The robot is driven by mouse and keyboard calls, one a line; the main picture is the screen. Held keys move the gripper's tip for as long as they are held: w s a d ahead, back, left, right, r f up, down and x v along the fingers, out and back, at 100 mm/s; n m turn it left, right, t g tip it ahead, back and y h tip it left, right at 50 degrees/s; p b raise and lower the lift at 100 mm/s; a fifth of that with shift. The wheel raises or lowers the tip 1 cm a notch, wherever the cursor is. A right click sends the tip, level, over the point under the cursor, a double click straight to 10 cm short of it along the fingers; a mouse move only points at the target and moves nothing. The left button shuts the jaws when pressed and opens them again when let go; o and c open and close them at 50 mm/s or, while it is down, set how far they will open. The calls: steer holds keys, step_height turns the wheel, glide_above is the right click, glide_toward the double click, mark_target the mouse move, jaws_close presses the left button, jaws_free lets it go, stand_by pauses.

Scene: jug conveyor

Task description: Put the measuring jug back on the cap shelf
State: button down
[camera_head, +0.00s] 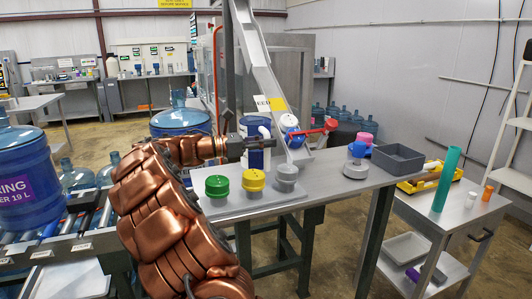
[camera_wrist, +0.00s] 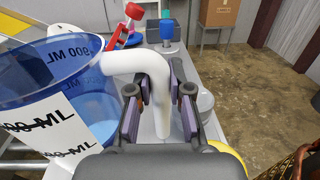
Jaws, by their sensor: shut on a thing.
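The measuring jug (camera_wrist: 75,85) is a translucent blue vessel with white labels marked "ML" and a white handle (camera_wrist: 150,78). In the wrist view it fills the left side. My gripper (camera_wrist: 160,88) is shut on the handle, with a finger on each side of it. In the head view the jug (camera_head: 257,158) is upright beyond the end of my gripper (camera_head: 258,145), partly hidden by it. I cannot tell whether its base touches the grey table (camera_head: 325,178). A green cap (camera_head: 217,185) and a yellow cap (camera_head: 254,180) are on the table's near side.
A sloping metal chute (camera_head: 262,75) comes down behind the jug, close to a red-handled part (camera_head: 318,131). A grey bin (camera_head: 398,157) is at the table's right. A teal cylinder (camera_head: 446,178) stands on a cart. Large blue bottles (camera_head: 25,175) are on the left conveyor.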

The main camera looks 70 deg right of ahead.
mark_target(266, 155)
steer(key=shift+f+p, duration=0.8)
steer(key=shift+f, duration=0.75)
steer(key=c, duration=1.1)
jaws_free()
steer(key=shift+f, duration=0.15)
steer(key=shift+f+b, duration=0.2)
steer(key=shift+b, duration=0.3)
steer(key=shift+f+b, duration=0.15)
steer(key=shift+b, duration=0.35)
steer(key=b+v, duration=0.1)
steer(key=v, duration=1.1)
steer(key=shift+s+a+b, duration=0.2)
steer(key=shift+a+b, duration=0.1)
steer(key=shift+b, duration=0.05)
